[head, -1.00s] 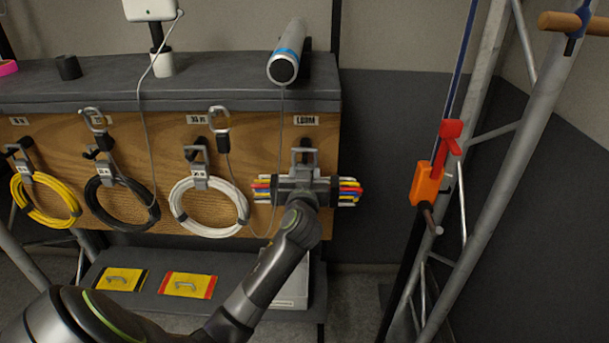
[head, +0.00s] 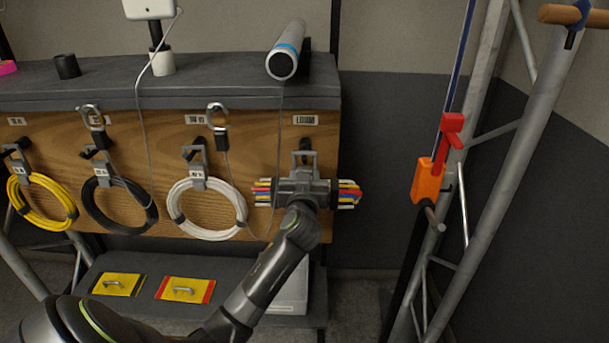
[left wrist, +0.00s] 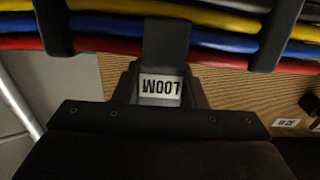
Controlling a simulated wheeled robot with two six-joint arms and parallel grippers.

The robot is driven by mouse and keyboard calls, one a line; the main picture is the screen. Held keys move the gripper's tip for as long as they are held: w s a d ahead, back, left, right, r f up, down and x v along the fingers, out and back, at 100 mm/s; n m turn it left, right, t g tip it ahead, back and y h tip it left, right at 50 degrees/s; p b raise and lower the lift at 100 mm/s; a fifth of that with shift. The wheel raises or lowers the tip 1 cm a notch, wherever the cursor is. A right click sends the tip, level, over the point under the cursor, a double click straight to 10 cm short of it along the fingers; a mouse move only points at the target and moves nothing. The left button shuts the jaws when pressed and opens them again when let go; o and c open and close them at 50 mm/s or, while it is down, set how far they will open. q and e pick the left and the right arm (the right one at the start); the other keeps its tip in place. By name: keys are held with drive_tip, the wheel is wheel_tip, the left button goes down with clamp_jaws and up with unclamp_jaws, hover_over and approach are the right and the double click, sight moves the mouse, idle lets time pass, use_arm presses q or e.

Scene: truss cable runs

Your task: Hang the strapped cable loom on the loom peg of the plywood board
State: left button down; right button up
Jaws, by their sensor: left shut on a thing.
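The strapped cable loom (head: 348,194) is a bundle of red, yellow, blue and white cables with a grey hanger loop (head: 304,160) on top. My left gripper (head: 303,190) is shut on it in front of the plywood board (head: 258,150), under the "LOOM" label. The dark loom peg (head: 305,146) shows at the top of the loop; I cannot tell whether the loop is around it. The left wrist view shows the loom's cables (left wrist: 215,40), dark bands across them and an upside-down "LOOM" tag (left wrist: 160,87). My right gripper is out of view.
Yellow (head: 38,203), black (head: 120,205) and white (head: 207,208) cable coils hang to the left. A silver cylinder (head: 286,50) lies on the shelf above. A metal truss (head: 500,180) with an orange clamp (head: 428,183) stands at right.

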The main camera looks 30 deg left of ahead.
use_arm(q)
drive_tip(key=shift+f, duration=0.35)
drive_tip(key=c, duration=0.8)
unclamp_jaws()
